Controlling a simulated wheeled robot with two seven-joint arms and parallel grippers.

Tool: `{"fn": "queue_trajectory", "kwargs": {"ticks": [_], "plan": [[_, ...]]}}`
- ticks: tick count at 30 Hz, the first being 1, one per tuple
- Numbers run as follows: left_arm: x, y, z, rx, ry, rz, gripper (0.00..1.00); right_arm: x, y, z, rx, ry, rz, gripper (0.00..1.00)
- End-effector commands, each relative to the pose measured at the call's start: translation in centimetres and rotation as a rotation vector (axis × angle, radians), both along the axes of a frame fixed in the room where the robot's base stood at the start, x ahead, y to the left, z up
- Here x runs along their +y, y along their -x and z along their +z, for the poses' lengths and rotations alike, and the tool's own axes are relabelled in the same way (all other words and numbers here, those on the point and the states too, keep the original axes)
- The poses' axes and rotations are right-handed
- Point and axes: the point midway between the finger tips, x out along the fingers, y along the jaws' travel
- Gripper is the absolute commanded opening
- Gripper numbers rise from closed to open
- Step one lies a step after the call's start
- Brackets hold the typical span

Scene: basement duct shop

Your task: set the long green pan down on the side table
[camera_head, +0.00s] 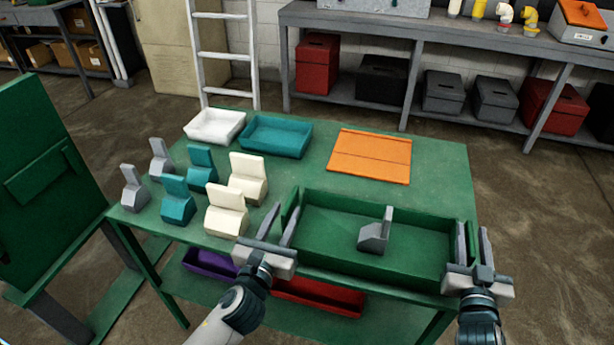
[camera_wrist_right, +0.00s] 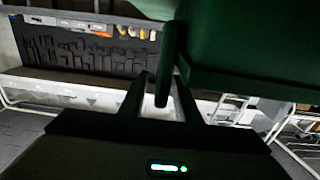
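The long green pan (camera_head: 335,228) is at the front right of the green table (camera_head: 300,170), with a grey angled block (camera_head: 375,235) inside. I cannot tell whether its base touches the table. My left gripper (camera_head: 279,224) is at its left end wall, fingers apart. My right gripper (camera_head: 473,243) is at its right end, fingers apart on either side of the end wall. In the right wrist view, the pan (camera_wrist_right: 255,45) fills the upper right, and a piece of it hangs between the fingers (camera_wrist_right: 162,92) with a gap on one side. No separate side table is clearly identifiable.
White tray (camera_head: 215,125), teal tray (camera_head: 276,136) and orange panel (camera_head: 370,155) lie at the table's back. Several grey, teal and cream blocks (camera_head: 227,210) stand at left. Purple (camera_head: 209,263) and red (camera_head: 320,297) trays sit below. A green upright stand (camera_head: 40,170) is far left.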

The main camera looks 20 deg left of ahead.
Motion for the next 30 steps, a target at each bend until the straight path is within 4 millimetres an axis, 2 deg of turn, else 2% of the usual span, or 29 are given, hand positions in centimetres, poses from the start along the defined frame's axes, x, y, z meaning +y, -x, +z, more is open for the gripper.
{"fn": "queue_trajectory", "kwargs": {"ticks": [6, 12, 18, 30], "plan": [[0.0, 4.0, -0.1, 0.003, 0.001, 0.000, 0.30, 0.0, 0.0, 0.0, 0.000, 0.000, 0.000, 0.30], [0.0, 6.5, -0.1, 0.002, 0.001, 0.000, 0.30, 0.0, 0.0, 0.0, 0.000, 0.000, 0.000, 0.30], [0.0, 7.5, 0.0, 0.001, 0.001, 0.001, 0.30, 0.0, 0.0, 0.0, 0.000, 0.000, 0.000, 0.30], [0.0, 7.6, 0.0, 0.000, 0.001, 0.001, 0.30, 0.0, 0.1, 0.0, 0.000, 0.000, 0.000, 0.30]]}}
